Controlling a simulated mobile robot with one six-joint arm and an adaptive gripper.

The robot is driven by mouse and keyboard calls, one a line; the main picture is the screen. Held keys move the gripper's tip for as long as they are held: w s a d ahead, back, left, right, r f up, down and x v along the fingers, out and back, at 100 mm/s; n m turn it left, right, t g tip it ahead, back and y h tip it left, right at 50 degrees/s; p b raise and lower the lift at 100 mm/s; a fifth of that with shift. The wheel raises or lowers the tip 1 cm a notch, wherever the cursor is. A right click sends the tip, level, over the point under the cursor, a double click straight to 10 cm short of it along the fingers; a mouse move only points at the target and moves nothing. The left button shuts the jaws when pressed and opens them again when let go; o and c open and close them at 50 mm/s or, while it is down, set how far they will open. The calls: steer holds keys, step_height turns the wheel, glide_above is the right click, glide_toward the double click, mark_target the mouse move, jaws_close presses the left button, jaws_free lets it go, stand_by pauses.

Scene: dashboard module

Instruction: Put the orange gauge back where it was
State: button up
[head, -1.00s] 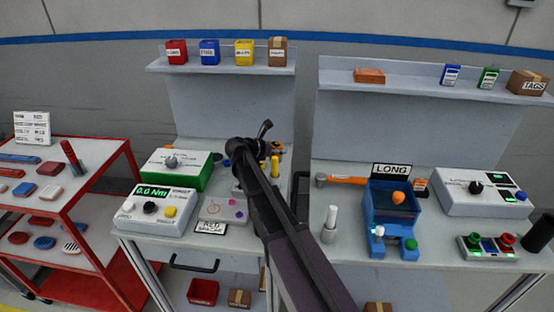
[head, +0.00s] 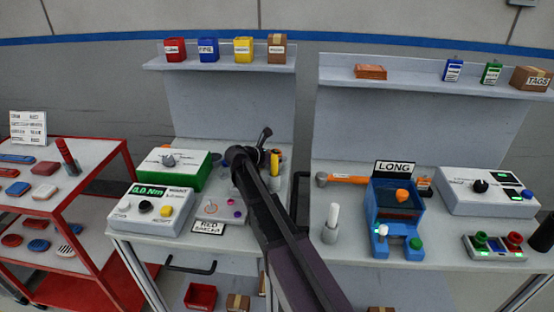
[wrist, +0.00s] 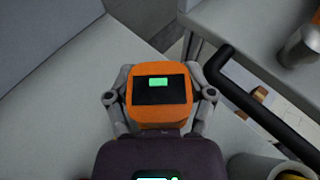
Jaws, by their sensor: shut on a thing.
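The orange gauge (wrist: 160,117) is a rounded orange block with a black screen and a small green readout. In the wrist view, my gripper (wrist: 160,98) is shut on it, with a grey finger against each side. A pale grey bench top (wrist: 60,115) lies behind and left of the gauge. I cannot tell whether the gauge touches it.
A dark bar (wrist: 260,105) runs close to the gauge's right, beside a gap between benches. A yellow cylinder (head: 275,163) stands near my arm. The green-sided box (head: 175,167), torque meter (head: 150,207) and blue LONG fixture (head: 395,215) stand nearby.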

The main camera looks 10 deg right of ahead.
steer(key=shift+f, duration=0.1)
steer(key=o, duration=1.3)
steer(key=shift+c, duration=0.2)
steer(key=shift+r, duration=0.25)
steer(key=p+v, duration=0.4)
steer(key=v, duration=0.6)
steer(key=shift+s+a+r, duration=0.1)
steer(key=shift+a+r, duration=0.05)
steer(key=shift+a, duration=0.1)
steer(key=shift+s+a+r+p, duration=0.2)
steer(key=shift+s+a+p, duration=0.15)
steer(key=shift+a, duration=0.2)
